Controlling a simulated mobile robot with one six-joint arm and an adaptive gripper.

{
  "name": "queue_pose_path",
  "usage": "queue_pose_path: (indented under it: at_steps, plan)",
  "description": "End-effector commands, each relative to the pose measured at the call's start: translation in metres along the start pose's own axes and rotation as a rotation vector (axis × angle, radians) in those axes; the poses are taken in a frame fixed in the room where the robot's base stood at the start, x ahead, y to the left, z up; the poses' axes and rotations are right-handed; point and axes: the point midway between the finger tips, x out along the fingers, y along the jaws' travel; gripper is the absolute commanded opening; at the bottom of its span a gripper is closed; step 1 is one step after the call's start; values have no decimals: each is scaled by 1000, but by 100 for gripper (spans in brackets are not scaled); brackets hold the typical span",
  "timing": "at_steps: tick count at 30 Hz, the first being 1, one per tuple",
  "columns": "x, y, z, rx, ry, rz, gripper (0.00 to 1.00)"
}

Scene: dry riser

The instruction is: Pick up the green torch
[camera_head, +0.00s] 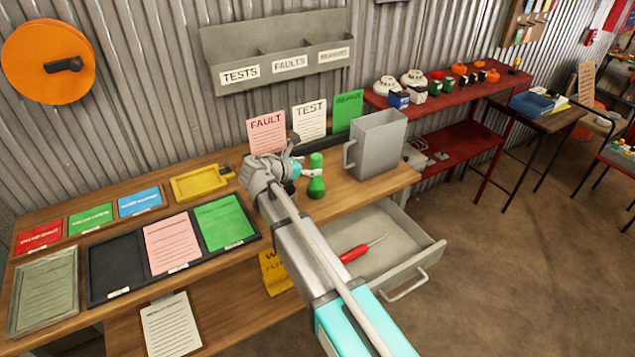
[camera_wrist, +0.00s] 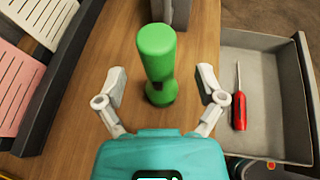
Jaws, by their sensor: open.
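The green torch (camera_head: 317,176) stands upright on the wooden workbench, just right of my gripper (camera_head: 308,158) in the head view. In the wrist view the torch (camera_wrist: 158,60) stands in front of my gripper (camera_wrist: 161,82). The two fingers are spread wide, one on each side of its lower part, with gaps on both sides. My gripper is open and empty.
A grey metal container (camera_head: 376,145) stands on the bench behind and right of the torch. An open drawer (camera_head: 425,248) holds a red screwdriver (camera_head: 355,253). Document trays (camera_head: 101,268) cover the bench's left. A card rack with pink, white and green cards (camera_head: 348,110) stands at the back.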

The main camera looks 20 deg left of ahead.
Motion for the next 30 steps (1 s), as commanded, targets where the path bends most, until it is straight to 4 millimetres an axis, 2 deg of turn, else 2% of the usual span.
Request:
queue_pose_path:
  at_steps: [3, 9, 27, 30]
  plan:
    - [16, 2, -3, 0, 0, 0, 88]
    - [33, 2, -2, -1, 0, 0, 88]
    - [34, 2, -1, -1, 0, 1, 88]
    - [34, 2, -1, -1, 0, 1, 71]
